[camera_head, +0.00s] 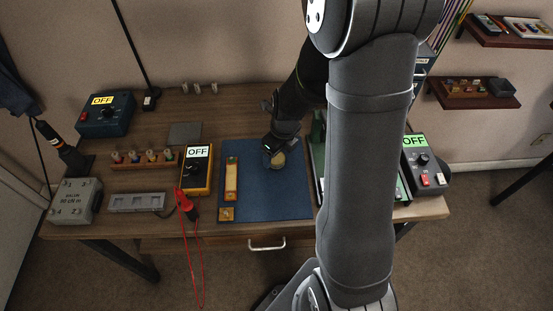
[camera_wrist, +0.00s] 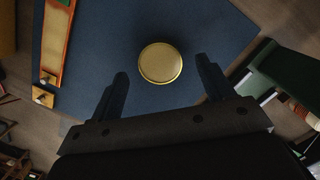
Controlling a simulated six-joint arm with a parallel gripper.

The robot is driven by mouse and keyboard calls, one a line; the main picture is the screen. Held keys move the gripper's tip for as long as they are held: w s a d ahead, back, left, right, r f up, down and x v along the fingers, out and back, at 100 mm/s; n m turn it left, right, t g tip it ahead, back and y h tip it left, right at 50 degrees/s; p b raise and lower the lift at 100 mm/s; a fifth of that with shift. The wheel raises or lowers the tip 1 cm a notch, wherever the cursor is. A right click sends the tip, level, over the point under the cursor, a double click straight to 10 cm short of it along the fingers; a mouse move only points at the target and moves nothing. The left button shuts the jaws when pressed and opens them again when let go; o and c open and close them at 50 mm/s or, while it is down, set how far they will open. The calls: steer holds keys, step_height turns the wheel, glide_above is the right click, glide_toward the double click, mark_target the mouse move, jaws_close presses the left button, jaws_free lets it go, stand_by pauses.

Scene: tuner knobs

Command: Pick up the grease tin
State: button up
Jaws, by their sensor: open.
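The grease tin appears to be the round, gold-coloured lidded tin on the blue mat (camera_head: 262,205). In the wrist view the tin (camera_wrist: 160,63) lies flat on the mat (camera_wrist: 200,20), ahead of the fingertips and roughly midway between them. My gripper (camera_wrist: 163,75) is open, with one dark finger to each side and nothing between them. In the head view my gripper (camera_head: 273,152) is over the upper middle of the mat, close to the tin (camera_head: 278,160), which it partly hides. I cannot tell the height of the fingers above the mat.
A long wood-and-brass piece (camera_head: 231,180) and a small square block (camera_head: 227,214) lie at the mat's left. A yellow multimeter (camera_head: 197,172) with a red probe (camera_head: 184,203) stands further left. A green tray (camera_head: 318,160) borders the mat's right, partly behind my arm. The mat's lower middle is clear.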

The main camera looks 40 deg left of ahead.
steer(key=shift+a+f, duration=0.2)
steer(key=shift+f, duration=0.8)
steer(key=c, duration=1.1)
steer(key=shift+o, duration=0.2)
steer(key=shift+r, duration=0.15)
